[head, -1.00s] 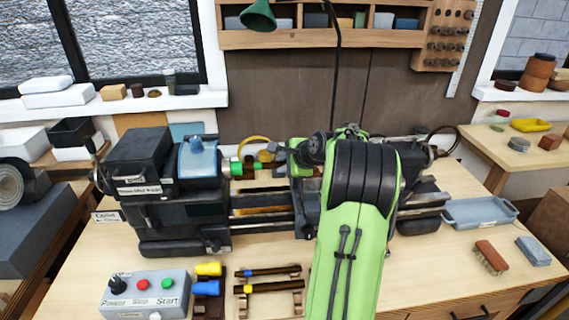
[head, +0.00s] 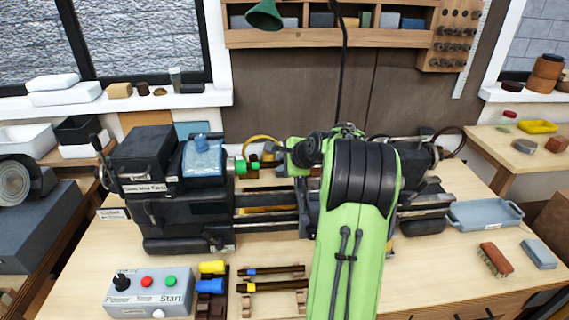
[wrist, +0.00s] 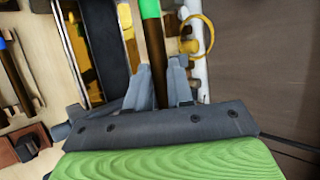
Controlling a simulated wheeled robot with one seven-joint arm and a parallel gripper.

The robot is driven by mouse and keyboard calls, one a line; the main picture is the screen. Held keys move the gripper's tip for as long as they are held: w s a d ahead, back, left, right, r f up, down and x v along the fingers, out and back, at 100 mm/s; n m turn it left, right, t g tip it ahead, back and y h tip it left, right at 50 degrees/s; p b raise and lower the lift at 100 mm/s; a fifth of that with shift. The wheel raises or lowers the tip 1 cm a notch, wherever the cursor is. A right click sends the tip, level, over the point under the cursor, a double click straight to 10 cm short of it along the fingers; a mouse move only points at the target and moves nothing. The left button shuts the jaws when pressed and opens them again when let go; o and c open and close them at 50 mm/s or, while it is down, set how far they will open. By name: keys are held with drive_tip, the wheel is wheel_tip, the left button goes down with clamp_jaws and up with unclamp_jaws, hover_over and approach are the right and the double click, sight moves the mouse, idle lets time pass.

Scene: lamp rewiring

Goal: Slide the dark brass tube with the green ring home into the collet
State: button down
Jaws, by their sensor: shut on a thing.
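The dark brass tube (wrist: 156,62) runs up between my gripper's fingers in the wrist view. Its green ring (wrist: 150,8) is at the top edge, beyond the fingertips. My gripper (wrist: 160,80) is shut on the tube. In the head view the green ring (head: 240,167) sits close against the right face of the dark lathe headstock (head: 190,215). The collet mouth is not clearly visible there, so I cannot tell how deep the tube sits. My green arm hides part of the lathe and most of the gripper in the head view.
A control box (head: 150,293) with buttons stands at the front left. Beside it, tubes with blue (head: 250,271) and yellow (head: 252,287) rings lie on a rack. A grey tray (head: 485,213), a brush (head: 494,259) and a grey block (head: 537,252) are at the right.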

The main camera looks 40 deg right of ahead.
drive_tip(key=shift+w+a, duration=0.4)
drive_tip(key=shift+a, duration=0.1)
drive_tip(key=c, duration=0.9)
unclamp_jaws()
drive_tip(key=p+v, duration=0.1)
drive_tip(key=v, duration=1.4)
drive_tip(key=shift+s+r, duration=0.25)
